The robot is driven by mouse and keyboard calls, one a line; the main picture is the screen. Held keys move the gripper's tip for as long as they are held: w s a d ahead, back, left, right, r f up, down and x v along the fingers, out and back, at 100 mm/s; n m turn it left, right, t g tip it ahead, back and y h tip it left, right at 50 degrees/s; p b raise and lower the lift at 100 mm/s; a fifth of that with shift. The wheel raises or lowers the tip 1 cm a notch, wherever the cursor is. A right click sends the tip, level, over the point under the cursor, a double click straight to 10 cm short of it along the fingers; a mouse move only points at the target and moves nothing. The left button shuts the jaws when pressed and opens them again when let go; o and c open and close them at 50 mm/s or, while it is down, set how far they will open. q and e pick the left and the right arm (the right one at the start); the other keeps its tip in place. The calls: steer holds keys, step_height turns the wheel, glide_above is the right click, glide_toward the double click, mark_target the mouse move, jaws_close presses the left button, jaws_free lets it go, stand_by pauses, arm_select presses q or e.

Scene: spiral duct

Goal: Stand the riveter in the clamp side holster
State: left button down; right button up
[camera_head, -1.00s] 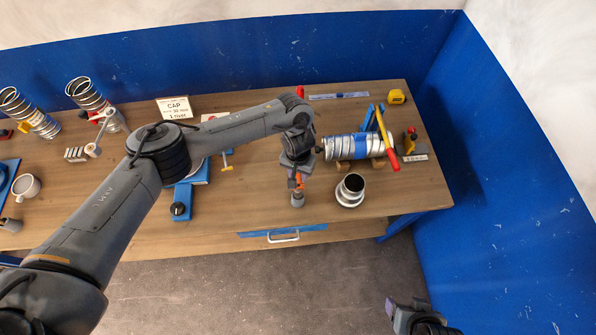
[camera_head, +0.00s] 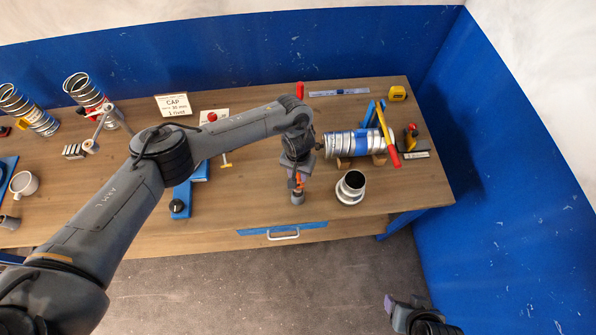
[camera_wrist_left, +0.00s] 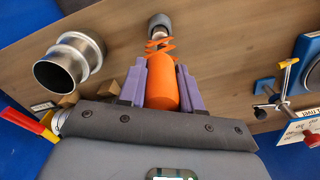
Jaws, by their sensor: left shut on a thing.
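My left gripper (camera_wrist_left: 161,85) is shut on an orange tool, which I take for the riveter (camera_wrist_left: 163,82); its purple fingers sit on both sides of it. In the head view the riveter (camera_head: 298,181) hangs below the left wrist, mostly hidden by it. A small grey cup (camera_wrist_left: 158,24), like a holster, is at the tool's far end and also shows in the head view (camera_head: 297,198). I cannot tell whether the tool's end is inside it. Another grey cup (camera_head: 9,222) stands at the far left. My right gripper (camera_head: 396,306) hangs off the table at the lower right; its jaws are unclear.
A silver duct piece (camera_head: 351,186) stands right of the left gripper. A spiral duct (camera_head: 350,144) lies on wooden supports behind it, with a red-and-yellow-handled tool (camera_head: 388,136). A blue fixture (camera_head: 181,198) and a white mug (camera_head: 24,184) are left.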

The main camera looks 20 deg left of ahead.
arm_select(q)
steer(key=shift+f, duration=0.5)
steer(key=c, duration=0.7)
jaws_free()
steer(key=shift+r, duration=0.3)
step_height(320, 180, up, 9)
steer(key=shift+w+p, duration=0.1)
steer(key=shift+p, duration=0.3)
steer(key=shift+r, duration=0.6)
